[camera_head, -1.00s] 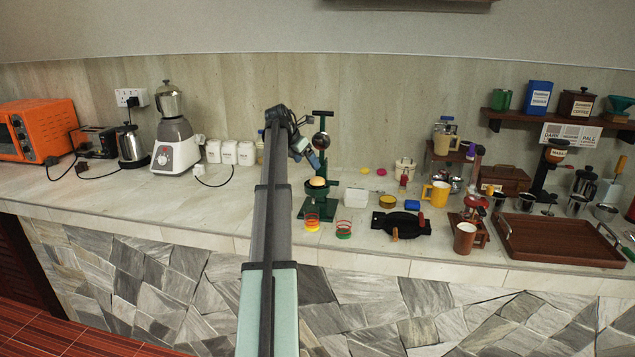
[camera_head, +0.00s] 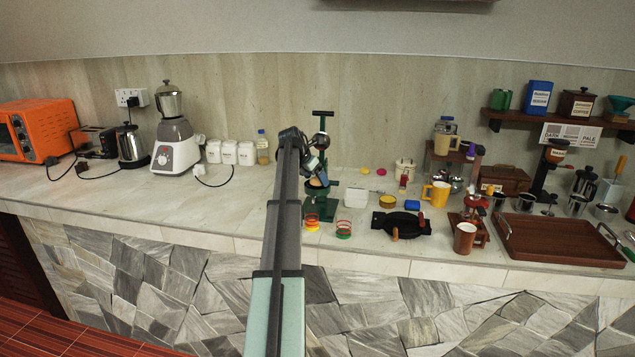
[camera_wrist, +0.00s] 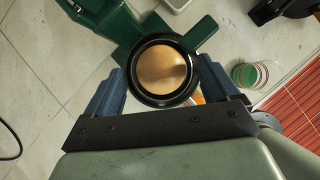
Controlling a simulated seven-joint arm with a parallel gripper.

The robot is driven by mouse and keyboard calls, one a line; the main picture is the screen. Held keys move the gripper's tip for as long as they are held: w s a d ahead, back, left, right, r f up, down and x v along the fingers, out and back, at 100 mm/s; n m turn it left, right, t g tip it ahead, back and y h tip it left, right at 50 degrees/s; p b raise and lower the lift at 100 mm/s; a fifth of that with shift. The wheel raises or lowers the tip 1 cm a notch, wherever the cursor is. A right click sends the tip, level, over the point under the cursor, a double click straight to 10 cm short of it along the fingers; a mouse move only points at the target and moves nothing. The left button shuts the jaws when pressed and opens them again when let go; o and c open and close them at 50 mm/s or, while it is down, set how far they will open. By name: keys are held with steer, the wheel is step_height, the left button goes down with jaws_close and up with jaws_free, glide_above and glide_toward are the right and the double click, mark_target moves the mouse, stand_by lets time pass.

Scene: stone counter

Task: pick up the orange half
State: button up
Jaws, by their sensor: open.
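In the wrist view my gripper (camera_wrist: 160,80) is open, with one blue finger left and one right of the black ring. Nothing is held. I cannot tell whether the fingers touch the ring.
The press's tall column rises behind my gripper.

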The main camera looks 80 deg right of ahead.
mark_target(315, 178)
steer(key=c, duration=1.2)
steer(key=shift+r, duration=5)
